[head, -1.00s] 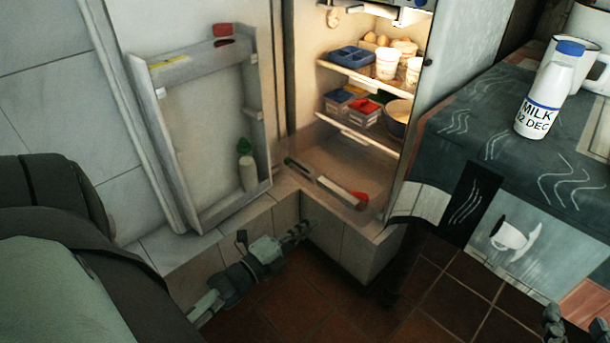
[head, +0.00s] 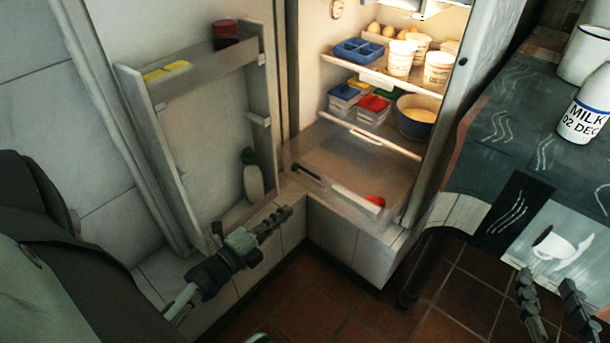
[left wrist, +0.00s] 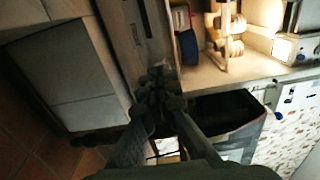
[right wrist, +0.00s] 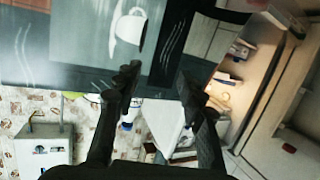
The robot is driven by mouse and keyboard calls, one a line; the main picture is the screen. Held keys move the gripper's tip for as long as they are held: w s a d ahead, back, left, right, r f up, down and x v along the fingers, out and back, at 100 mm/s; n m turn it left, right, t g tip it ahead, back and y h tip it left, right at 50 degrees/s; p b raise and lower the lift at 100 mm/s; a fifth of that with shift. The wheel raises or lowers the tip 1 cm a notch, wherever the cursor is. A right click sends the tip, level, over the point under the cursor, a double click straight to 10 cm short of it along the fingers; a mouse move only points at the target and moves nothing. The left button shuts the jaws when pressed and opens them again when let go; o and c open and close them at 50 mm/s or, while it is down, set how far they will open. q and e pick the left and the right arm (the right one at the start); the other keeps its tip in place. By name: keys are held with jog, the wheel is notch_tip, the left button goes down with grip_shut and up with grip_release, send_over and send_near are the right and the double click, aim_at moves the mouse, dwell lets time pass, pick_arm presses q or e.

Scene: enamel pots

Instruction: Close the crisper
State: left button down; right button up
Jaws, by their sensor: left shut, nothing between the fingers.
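The crisper (head: 345,172) is a clear drawer at the bottom of the open fridge. It looks pulled partly out past the shelf above. A red item (head: 375,200) and a dark green item show through its front. My left gripper (head: 288,212) is shut and empty, left of the crisper and apart from it, in front of the open door's lower end. Its closed fingers also show in the left wrist view (left wrist: 160,85). My right gripper (head: 547,282) is open and empty at the lower right, by the counter; its spread fingers show in the right wrist view (right wrist: 158,78).
The fridge door (head: 205,110) stands open at the left with a green-capped bottle (head: 252,177) in it. Shelves above hold tubs, boxes and a bowl (head: 416,118). A counter (head: 490,150) with a milk bottle (head: 585,110) stands at the right. Tiled floor (head: 330,300) between is clear.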

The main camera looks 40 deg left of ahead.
pick_arm(q)
send_near(325, 177)
jog(key=w, duration=0.4)
jog(key=w+b, duration=0.1)
jog(key=w, duration=0.1)
jog(key=shift+d+r, duration=0.15)
jog(key=shift+d, duration=0.15)
jog(key=shift+w, duration=0.4)
pick_arm(e)
jog(key=shift+w+a+r+t+y, duration=0.1)
jog(key=shift+a+r+t+y, duration=0.15)
jog(key=shift+a+r+t, duration=0.4)
jog(key=shift+s+a+r+t+y, duration=0.15)
jog(key=shift+a+r+y, duration=0.15)
jog(key=shift+r, duration=0.7)
jog(key=shift+w+a+r+t+y, duration=0.2)
jog(key=shift+a+r+t, duration=0.25)
jog(key=shift+r, duration=0.35)
pick_arm(q)
jog(key=shift+w, duration=0.1)
